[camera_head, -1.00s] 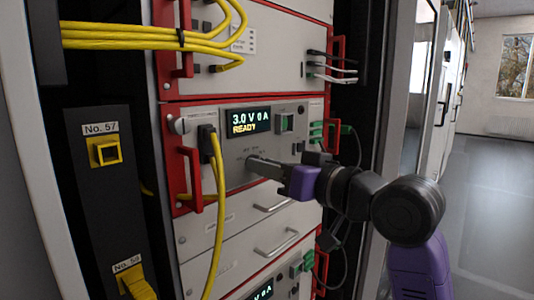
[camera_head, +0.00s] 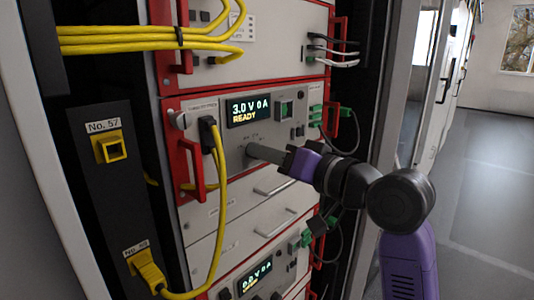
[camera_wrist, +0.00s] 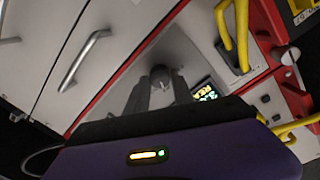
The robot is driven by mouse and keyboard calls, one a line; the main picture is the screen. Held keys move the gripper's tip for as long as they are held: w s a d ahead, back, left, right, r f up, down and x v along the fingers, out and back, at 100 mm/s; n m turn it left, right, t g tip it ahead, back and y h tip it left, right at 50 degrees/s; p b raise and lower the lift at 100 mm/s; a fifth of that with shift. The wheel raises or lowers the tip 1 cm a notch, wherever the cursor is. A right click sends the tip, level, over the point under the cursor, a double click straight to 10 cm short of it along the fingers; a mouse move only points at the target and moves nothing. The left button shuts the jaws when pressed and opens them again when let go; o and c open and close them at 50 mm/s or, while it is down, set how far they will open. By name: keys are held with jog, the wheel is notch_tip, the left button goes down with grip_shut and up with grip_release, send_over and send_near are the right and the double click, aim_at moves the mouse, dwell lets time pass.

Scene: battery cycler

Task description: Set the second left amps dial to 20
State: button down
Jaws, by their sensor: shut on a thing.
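The cycler unit's grey front panel (camera_head: 225,140) is in the middle of the head view. Its display (camera_head: 248,110) reads 3.0 V 0 A, READY. My gripper (camera_head: 252,152) reaches in from the right, its fingertips at the panel just below the display. In the wrist view, my gripper's two fingers (camera_wrist: 161,84) are on either side of a small rounded dial (camera_wrist: 160,73) and shut on it. In the head view the fingertips hide this dial. I cannot read its scale or setting.
A yellow cable (camera_head: 220,200) hangs from a black plug (camera_head: 207,133) left of the gripper. Red handles (camera_head: 188,170) flank the panel. Drawer handles (camera_head: 275,187) are below. Another lit display (camera_head: 257,275) is lower down. Green connectors (camera_head: 316,117) are on the right.

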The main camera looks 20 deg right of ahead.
jog(key=c, duration=1.1)
grip_release()
jog(key=b+v, duration=0.1)
jog(key=v, duration=0.6)
jog(key=shift+s+d, duration=0.2)
jog(key=shift+s, duration=0.15)
